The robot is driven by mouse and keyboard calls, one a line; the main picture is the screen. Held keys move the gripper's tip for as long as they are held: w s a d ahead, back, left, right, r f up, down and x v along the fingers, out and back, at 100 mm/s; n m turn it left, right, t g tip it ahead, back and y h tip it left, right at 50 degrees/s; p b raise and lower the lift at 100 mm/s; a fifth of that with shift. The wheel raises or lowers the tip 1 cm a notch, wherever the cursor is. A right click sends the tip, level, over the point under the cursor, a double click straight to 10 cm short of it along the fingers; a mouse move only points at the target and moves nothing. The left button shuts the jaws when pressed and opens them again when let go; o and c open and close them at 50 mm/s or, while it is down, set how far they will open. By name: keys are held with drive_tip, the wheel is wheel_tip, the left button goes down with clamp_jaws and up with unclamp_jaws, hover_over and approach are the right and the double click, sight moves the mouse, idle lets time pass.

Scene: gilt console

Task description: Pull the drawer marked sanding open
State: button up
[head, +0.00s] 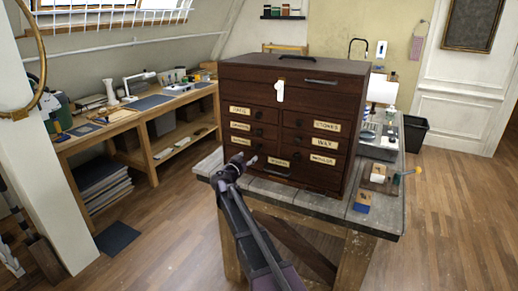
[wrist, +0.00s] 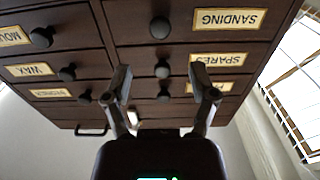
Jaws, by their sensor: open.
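The drawer marked sanding (wrist: 230,19) shows in the wrist view, which is upside down, with its cream label and round dark knob (wrist: 160,27) at the top. In the head view its label (head: 241,142) seems to be the lowest small one in the left column, just above my gripper (head: 245,159). The drawer looks closed. In the wrist view my gripper (wrist: 160,80) is open and empty, its fingers apart. The spares drawer's knob (wrist: 162,69) appears between the fingertips, and the sanding knob lies beyond them. I see no contact with either knob.
The dark wooden chest (head: 300,95) stands on a grey-topped workbench (head: 380,214). Other closed drawers with knobs and labels, such as wax (wrist: 36,70), surround this one. A white hook-like item (head: 279,92) is on the chest's upper front. Open wooden floor (head: 165,225) lies to the left.

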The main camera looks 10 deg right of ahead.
sight(258, 148)
drive_tip(key=x, duration=0.9)
drive_tip(key=shift+w+d, duration=0.15)
drive_tip(key=shift+w, duration=0.05)
drive_tip(key=shift+s, duration=0.1)
clamp_jaws()
